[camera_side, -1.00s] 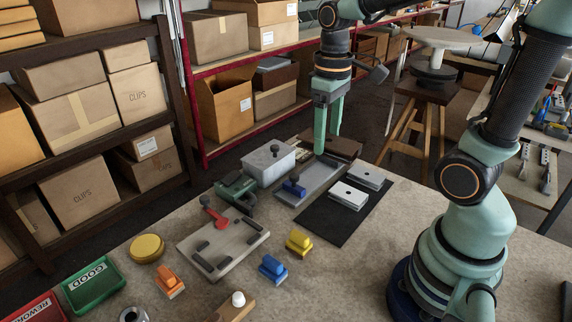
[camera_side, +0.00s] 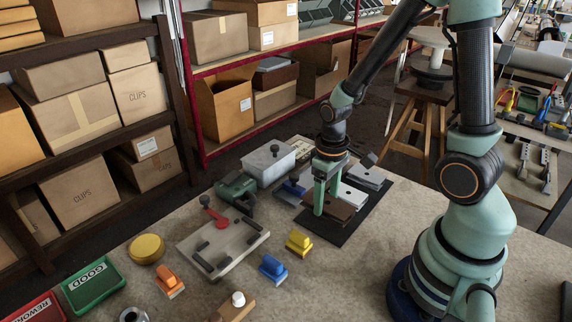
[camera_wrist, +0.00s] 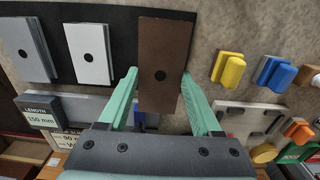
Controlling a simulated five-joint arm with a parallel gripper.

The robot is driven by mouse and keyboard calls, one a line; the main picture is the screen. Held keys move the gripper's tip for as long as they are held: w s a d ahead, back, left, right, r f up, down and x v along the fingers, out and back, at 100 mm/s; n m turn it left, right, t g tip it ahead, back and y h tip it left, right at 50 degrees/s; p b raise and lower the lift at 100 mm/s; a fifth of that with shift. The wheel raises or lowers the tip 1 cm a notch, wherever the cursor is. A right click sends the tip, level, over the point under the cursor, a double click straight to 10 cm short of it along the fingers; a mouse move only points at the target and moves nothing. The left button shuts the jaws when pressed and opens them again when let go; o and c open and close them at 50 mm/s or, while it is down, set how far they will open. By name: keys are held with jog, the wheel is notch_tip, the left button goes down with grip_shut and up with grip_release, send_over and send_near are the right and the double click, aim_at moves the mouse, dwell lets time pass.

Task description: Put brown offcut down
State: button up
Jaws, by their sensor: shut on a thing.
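A dark brown offcut (camera_wrist: 163,55) with a black dot sits between the fingers of my gripper (camera_wrist: 160,78) in the wrist view. In the side view the offcut (camera_side: 344,198) is partly hidden by the fingers of my gripper (camera_side: 325,198). My gripper is shut on it, fingers pointing down. The offcut is low over the near left part of the black mat (camera_side: 334,234); I cannot tell whether it touches the mat. On the mat beside it are a white profile (camera_wrist: 88,53) and a grey one (camera_wrist: 27,48), apart from the offcut in the wrist view.
A grey tray with a blue clamp (camera_side: 293,187) lies left of the mat. A fixture board (camera_side: 225,250) with a red clamp lies nearer the front. Yellow (camera_side: 299,243), blue (camera_side: 272,268) and orange (camera_side: 169,281) blocks stand around it. The table front right of these is clear.

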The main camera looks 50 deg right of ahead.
jog(key=shift+f, duration=1.9)
jog(key=shift+f, duration=0.15)
jog(key=o, duration=1.4)
notch_tip(320, 180, up, 12)
notch_tip(320, 180, up, 12)
jog(key=t, duration=0.6)
send_over(325, 209)
jog(key=w+a, duration=0.1)
jog(key=a, duration=0.2)
jog(key=shift+w+d, duration=0.1)
